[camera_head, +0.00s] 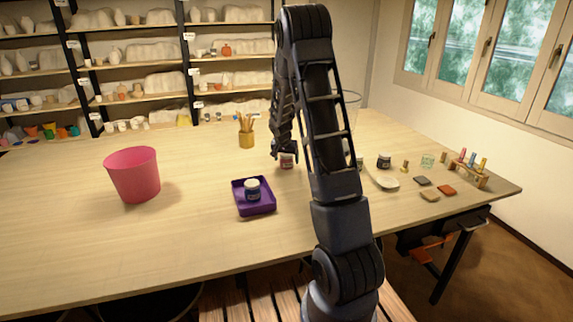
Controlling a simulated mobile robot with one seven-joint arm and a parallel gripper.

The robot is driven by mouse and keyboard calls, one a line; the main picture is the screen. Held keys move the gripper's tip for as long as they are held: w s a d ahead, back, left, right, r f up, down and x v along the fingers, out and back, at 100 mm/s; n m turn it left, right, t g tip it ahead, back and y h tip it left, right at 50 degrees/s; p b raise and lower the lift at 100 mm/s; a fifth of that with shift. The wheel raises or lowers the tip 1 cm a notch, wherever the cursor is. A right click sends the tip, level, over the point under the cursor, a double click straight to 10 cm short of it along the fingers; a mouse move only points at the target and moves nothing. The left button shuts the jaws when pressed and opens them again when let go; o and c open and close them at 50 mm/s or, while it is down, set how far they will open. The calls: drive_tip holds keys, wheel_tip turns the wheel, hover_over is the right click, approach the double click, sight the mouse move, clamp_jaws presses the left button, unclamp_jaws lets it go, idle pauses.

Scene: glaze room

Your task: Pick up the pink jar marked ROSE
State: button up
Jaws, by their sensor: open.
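A small jar with a pinkish-red band and pale lid (287,162) stands on the table behind the purple tray. Its marking is too small to read, so I cannot confirm ROSE. My gripper (285,152) points down right at this jar, with its open fingers overlapping the jar's top in the picture. I cannot tell whether the fingers are around it or just above it, or whether they touch it. The gripper hides part of the jar.
A purple tray (265,209) holds a dark-blue jar with a white lid (252,187). A pink bucket (133,176) stands left, a brush cup (246,139) behind. A dark jar (384,161), pale dish (383,181), tiles (446,190) and small rack (468,175) stand right.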

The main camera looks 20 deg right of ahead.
drive_tip(key=shift+x, duration=0.8)
drive_tip(key=c, duration=1.2)
drive_tip(key=shift+r, duration=0.1)
